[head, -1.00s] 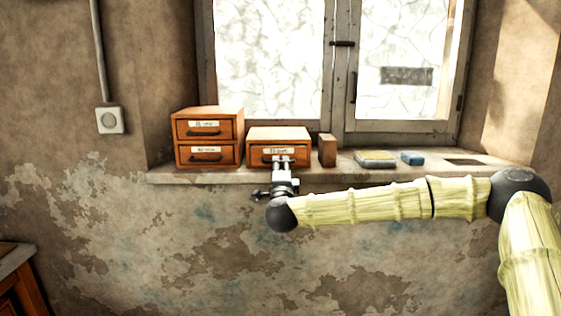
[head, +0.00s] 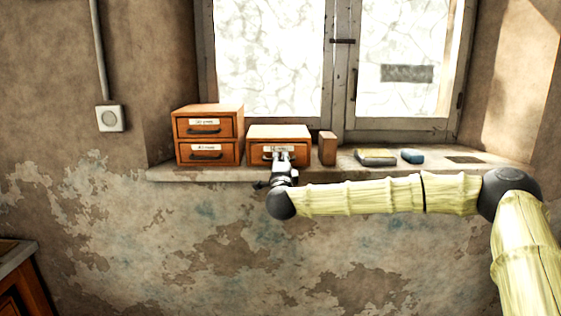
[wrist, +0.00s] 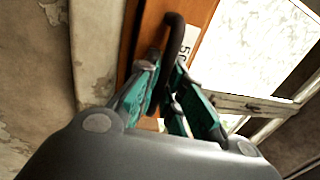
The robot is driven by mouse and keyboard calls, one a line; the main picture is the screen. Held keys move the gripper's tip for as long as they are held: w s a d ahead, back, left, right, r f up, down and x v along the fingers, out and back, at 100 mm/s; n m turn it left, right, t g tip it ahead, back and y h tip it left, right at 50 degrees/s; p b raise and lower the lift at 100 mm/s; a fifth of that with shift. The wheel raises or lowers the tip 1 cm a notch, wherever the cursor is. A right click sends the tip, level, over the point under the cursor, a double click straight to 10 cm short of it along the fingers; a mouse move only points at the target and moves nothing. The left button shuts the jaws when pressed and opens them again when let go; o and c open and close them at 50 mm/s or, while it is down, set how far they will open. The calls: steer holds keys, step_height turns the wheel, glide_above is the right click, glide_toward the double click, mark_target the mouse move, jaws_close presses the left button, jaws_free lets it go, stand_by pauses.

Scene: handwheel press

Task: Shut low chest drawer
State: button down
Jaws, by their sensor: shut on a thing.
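The low chest (head: 308,148) is an orange-brown wooden box with a pale top and one labelled drawer, standing on the window sill. Its drawer front (head: 256,155) looks close to flush with the box, but my gripper covers part of it, so I cannot tell whether a small gap remains. My gripper (head: 281,158) is at the middle of this front. In the wrist view, my gripper's green-lined fingers (wrist: 172,95) are shut around the dark curved drawer handle (wrist: 174,32). The label (wrist: 188,45) shows beside the handle.
A taller two-drawer chest (head: 208,139) stands just left, its drawers shut. A small wooden block (head: 327,149) stands close on the right. A grey-yellow box (head: 375,157) and a blue block (head: 412,157) lie farther right on the sill (head: 200,174). The window is behind.

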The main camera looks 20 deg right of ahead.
steer(key=shift+w, duration=0.1)
steer(key=shift+w+d+f+b, duration=0.1)
steer(key=shift+w+d+b, duration=0.1)
steer(key=shift+w+b, duration=0.4)
steer(key=shift+w+d, duration=0.1)
steer(key=shift+w, duration=0.3)
steer(key=shift+r, duration=0.2)
steer(key=c, duration=1.5)
jaws_free()
steer(key=shift+w+f, duration=0.1)
steer(key=shift+w, duration=0.05)
steer(key=v, duration=1.2)
